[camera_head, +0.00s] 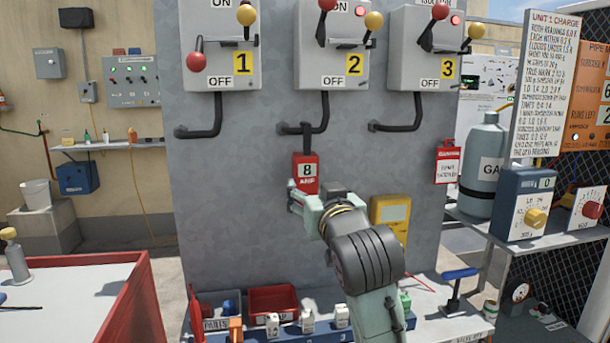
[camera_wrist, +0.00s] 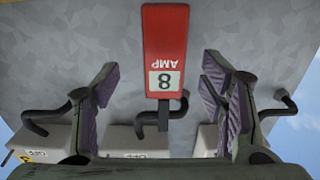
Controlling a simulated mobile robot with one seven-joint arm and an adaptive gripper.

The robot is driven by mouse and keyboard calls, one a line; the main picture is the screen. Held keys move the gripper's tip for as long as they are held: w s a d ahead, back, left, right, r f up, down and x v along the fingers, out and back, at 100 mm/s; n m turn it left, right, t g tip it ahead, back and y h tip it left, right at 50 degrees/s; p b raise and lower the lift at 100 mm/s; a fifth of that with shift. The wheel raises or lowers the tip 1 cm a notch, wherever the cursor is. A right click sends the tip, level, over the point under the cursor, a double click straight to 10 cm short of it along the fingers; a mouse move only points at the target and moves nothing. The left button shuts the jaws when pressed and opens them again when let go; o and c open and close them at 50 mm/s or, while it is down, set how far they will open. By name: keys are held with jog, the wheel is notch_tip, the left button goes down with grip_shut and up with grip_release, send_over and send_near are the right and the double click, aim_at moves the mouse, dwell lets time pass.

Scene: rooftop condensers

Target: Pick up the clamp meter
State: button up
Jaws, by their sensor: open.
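The clamp meter (camera_head: 306,172) is a red body with a white "8" display and the letters AMP. It hangs by its dark upper end from the bent black pipe under switch box 2, against the grey panel. My gripper (camera_head: 312,198) is just below and in front of it in the head view, partly covering its lower end. In the wrist view the clamp meter (camera_wrist: 165,45) appears upside down, between the two spread fingers of my gripper (camera_wrist: 162,88). The fingers are open, with a visible gap on each side of the meter; I see no contact.
Three grey switch boxes (camera_head: 346,55) with levers sit above. A yellow device (camera_head: 392,212) is on the panel right of my wrist. A red bin (camera_head: 272,303) and small items crowd the shelf below. A gas cylinder (camera_head: 482,170) and dial box (camera_head: 520,205) stand right.

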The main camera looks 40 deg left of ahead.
aim_at(307, 181)
jog(key=shift+x, duration=1.15)
jog(key=p+x, duration=0.1)
jog(key=x, duration=0.1)
jog(key=p+x, duration=0.1)
jog(key=x, duration=0.1)
jog(key=shift+a+r, duration=0.25)
jog(key=shift+a, duration=0.25)
jog(key=shift+w+a, duration=0.25)
jog(key=c, duration=1.5)
jog(key=shift+c, duration=0.2)
